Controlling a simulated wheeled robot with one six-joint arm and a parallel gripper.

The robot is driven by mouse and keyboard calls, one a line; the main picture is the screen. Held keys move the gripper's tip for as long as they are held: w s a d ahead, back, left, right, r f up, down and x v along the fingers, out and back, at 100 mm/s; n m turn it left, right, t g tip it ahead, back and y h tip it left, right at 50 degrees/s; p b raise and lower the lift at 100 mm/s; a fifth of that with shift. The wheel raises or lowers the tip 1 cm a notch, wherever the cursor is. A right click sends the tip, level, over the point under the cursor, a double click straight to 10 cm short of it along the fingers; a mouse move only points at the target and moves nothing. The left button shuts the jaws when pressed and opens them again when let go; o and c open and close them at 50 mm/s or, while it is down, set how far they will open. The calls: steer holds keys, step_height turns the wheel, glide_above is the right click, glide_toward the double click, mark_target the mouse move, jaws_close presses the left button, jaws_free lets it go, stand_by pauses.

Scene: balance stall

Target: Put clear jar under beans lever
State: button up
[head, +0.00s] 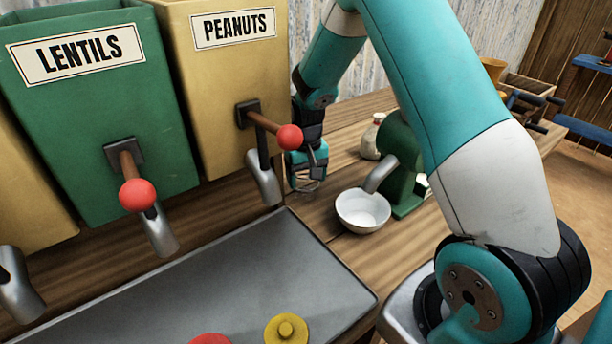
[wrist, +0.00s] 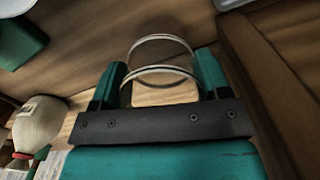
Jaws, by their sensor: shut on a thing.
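My gripper (head: 307,165) is at the right side of the peanuts dispenser, low near the wooden counter. It is shut on the clear jar (head: 307,185), partly hidden in the head view. In the wrist view the clear jar (wrist: 160,52) shows as two pale rings between the fingers of my gripper (wrist: 160,82). I cannot tell whether the jar touches the counter. No beans label or beans lever can be made out. A yellow dispenser (head: 25,205) is cut off at the left edge, with its label out of view and a metal spout below.
The green lentils dispenser (head: 95,150) and yellow peanuts dispenser (head: 235,85) have red-knobbed levers and spouts. A grey tray (head: 200,275) lies in front. A white bowl (head: 362,212) stands under a green machine (head: 402,165). A cream bottle (head: 372,138) stands behind it.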

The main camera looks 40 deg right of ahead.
steer(key=shift+f, duration=0.15)
steer(key=o, duration=1)
